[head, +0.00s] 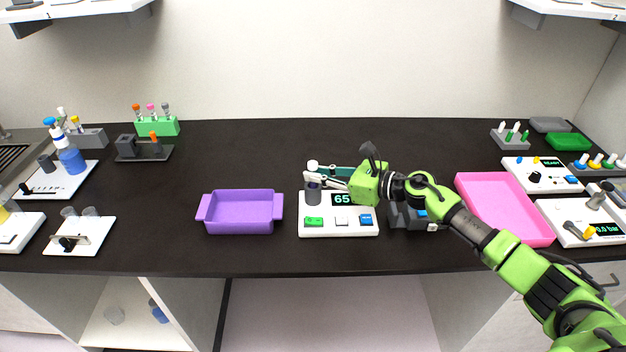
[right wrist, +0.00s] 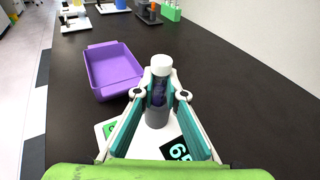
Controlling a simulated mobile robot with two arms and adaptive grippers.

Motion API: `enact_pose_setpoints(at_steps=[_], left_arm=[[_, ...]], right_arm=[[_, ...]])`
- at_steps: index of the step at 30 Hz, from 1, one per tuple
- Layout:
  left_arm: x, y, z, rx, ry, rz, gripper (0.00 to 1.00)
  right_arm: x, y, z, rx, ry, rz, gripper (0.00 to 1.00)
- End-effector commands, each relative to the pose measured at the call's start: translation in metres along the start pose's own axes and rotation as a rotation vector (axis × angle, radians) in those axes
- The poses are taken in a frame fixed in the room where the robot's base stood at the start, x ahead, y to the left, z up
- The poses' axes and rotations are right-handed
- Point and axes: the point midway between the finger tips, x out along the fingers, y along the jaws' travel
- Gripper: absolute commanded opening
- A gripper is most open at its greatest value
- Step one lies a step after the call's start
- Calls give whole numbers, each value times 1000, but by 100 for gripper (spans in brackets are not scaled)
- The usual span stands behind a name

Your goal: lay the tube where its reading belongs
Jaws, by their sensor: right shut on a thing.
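The tube (right wrist: 159,88) has a white cap and dark purple contents; in the head view its white cap (head: 313,165) shows. It stands upright in the grey round well (right wrist: 157,118) of a white reader (head: 339,228). The reader's display (head: 343,199) reads 65, cut off on its right side by my arm. My right gripper (head: 322,174) is shut on the tube, with a finger on each side in the right wrist view (right wrist: 160,97). A purple tray (head: 240,226) lies left of the reader, and a pink tray (head: 505,205) lies to its right; both look empty. My left gripper is not in view.
A dark grey device (head: 410,218) stands right of the reader, partly behind my arm. A green rack (head: 158,127) with tubes stands at the back left. White instruments stand at both ends. The dark counter (head: 250,160) is clear behind the purple tray.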

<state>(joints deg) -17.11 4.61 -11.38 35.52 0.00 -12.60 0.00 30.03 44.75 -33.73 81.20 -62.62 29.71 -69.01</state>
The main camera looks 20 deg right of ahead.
Motion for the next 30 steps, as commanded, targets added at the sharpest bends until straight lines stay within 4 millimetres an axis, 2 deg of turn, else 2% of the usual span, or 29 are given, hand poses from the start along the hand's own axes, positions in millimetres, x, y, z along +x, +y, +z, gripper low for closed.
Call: enact_pose_setpoints(at_steps=[17,30], left_arm=[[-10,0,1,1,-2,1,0],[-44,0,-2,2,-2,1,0]], right_arm=[[-4,0,16,-1,-1,0,0],[-13,0,59,-1,-1,-1,0]])
